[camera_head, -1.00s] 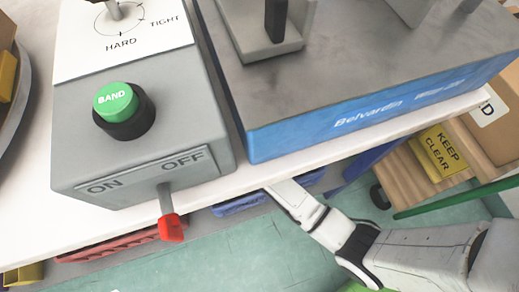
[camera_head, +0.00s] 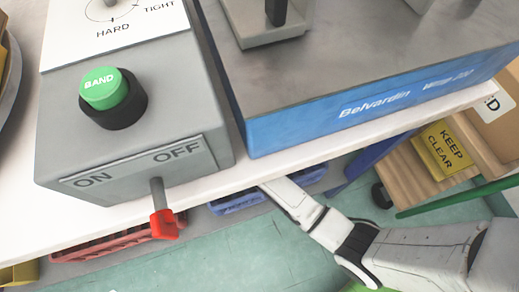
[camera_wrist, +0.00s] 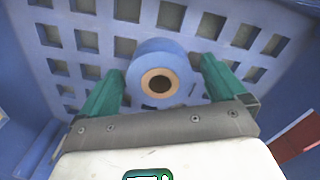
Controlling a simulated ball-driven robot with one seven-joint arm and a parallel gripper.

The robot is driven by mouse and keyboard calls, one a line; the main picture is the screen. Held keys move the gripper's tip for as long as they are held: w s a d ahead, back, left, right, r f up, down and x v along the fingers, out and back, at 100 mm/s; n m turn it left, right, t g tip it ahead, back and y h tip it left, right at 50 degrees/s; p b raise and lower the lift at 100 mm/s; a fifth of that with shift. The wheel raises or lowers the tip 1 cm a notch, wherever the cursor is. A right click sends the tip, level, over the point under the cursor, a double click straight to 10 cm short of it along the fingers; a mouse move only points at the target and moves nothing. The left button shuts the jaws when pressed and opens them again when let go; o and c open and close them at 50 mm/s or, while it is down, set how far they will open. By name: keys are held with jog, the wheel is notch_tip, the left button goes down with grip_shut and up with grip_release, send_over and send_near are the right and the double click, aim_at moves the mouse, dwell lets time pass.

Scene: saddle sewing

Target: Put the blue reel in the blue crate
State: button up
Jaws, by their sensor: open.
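The blue reel (camera_wrist: 152,50) shows in the wrist view, a blue ring with a brown core and dark hole. It appears to lie inside the blue crate (camera_wrist: 148,27), against its grid-like floor. My gripper (camera_wrist: 162,66) is open, its green fingers on either side of the reel with visible gaps. I cannot tell whether the reel is fully at rest. In the head view, part of a blue crate (camera_head: 238,203) shows below the table edge. My arm reaches under the table there, and my gripper and the reel are hidden.
The white table (camera_head: 290,178) carries a grey control box (camera_head: 130,150) with a green button and red-tipped lever, and a blue-sided machine (camera_head: 380,105). A red crate (camera_head: 115,245) is below the table. A yellow "KEEP CLEAR" block (camera_head: 445,150) sits on a wooden surface at right.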

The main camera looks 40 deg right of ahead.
notch_tip(320, 180, up, 12)
jog(key=p, duration=0.5)
jog(key=shift+r, duration=0.15)
